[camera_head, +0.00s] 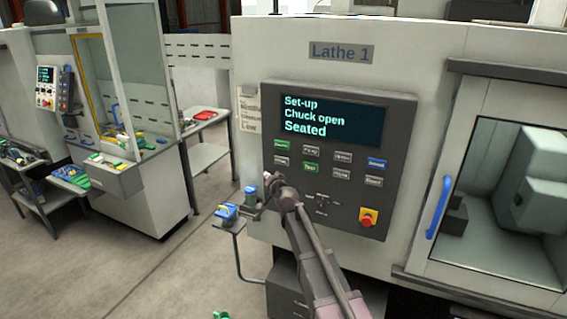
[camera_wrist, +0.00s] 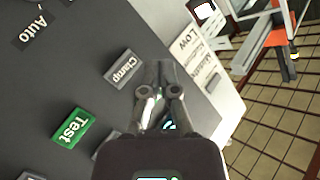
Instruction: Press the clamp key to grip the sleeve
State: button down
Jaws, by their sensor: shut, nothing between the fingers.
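The control panel (camera_head: 340,220) of Lathe 1 carries several keys and a screen (camera_head: 331,122) reading "Set-up", "Chuck open", "Seated". The grey Clamp key (camera_wrist: 124,69) is labelled in the wrist view. It appears to be the left key of the lower row in the head view (camera_head: 281,160). My gripper (camera_head: 268,178) is shut and empty, low at the panel's left edge. In the wrist view the fingertips (camera_wrist: 158,72) show just beside the Clamp key. I cannot tell whether they touch the panel. I cannot make out a sleeve.
The green Test key (camera_wrist: 73,128) is near Clamp. A red emergency button (camera_head: 368,217) is lower right. A small stand (camera_head: 238,228) with blue items is left of my gripper. The lathe window (camera_head: 510,200) has a blue handle (camera_head: 438,207). Open floor lies left.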

aim_at(278, 161)
jog(key=shift+w, duration=0.1)
jog(key=shift+w+d, duration=0.5)
jog(key=shift+w, duration=0.85)
jog(key=shift+w+d, duration=0.5)
jog(key=shift+w, duration=0.8)
jog(key=shift+w+d, duration=0.5)
jog(key=shift+w, duration=0.85)
jog(key=shift+w, duration=0.2)
jog(key=shift+w+d, duration=0.15)
jog(key=shift+w, duration=0.2)
jog(key=shift+w+d, duration=0.15)
jog(key=shift+w, duration=0.2)
jog(key=shift+s, duration=0.1)
jog(key=shift+s+a, duration=0.25)
jog(key=shift+s, duration=0.4)
jog(key=shift+s, duration=0.15)
jog(key=shift+s+a, duration=0.3)
jog(key=shift+s, duration=0.45)
jog(key=shift+s+a, duration=0.25)
jog(key=shift+s, duration=0.45)
jog(key=shift+s+a, duration=0.3)
jog(key=shift+s, duration=0.45)
